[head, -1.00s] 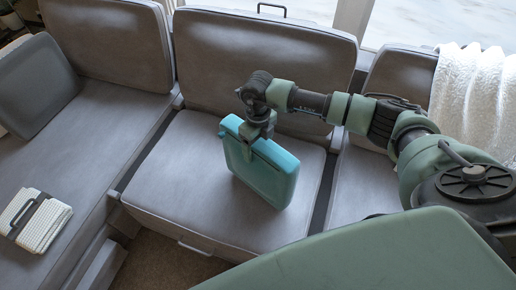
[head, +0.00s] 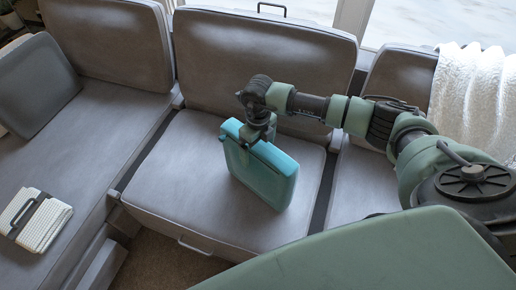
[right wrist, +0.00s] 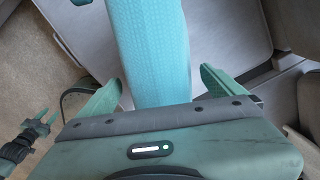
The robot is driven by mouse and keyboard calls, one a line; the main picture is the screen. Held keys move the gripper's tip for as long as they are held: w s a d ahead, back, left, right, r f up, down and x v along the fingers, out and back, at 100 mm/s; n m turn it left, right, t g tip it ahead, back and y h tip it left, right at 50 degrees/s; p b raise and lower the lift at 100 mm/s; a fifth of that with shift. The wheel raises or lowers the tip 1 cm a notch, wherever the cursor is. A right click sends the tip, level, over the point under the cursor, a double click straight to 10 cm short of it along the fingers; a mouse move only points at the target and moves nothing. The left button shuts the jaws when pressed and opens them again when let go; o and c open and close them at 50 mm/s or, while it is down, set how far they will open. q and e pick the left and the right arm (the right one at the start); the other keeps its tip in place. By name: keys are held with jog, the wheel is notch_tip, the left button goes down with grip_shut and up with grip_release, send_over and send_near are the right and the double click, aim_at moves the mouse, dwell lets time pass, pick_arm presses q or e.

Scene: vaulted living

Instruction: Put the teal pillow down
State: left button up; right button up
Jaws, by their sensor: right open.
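The teal pillow (head: 262,174) stands upright on its edge on the middle seat (head: 190,172) of the grey sofa in the head view. My right gripper (head: 257,132) is at the pillow's top edge, pointing down. In the right wrist view the pillow (right wrist: 152,50) runs up from between the two green fingers of the right gripper (right wrist: 158,92). The fingers are open, with gaps on both sides of the pillow. The pillow's lower edge is partly hidden in the wrist view.
A grey cushion (head: 36,84) leans at the far left of the sofa. A folded white blanket with a dark strap (head: 42,222) lies on the left seat. A silvery white throw (head: 470,98) hangs over the right backrest. The middle backrest (head: 265,65) rises behind the pillow.

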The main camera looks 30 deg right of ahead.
notch_tip(320, 180, up, 12)
jog(key=shift+f+b, duration=0.2)
jog(key=shift+b, duration=0.3)
jog(key=shift+f, duration=0.1)
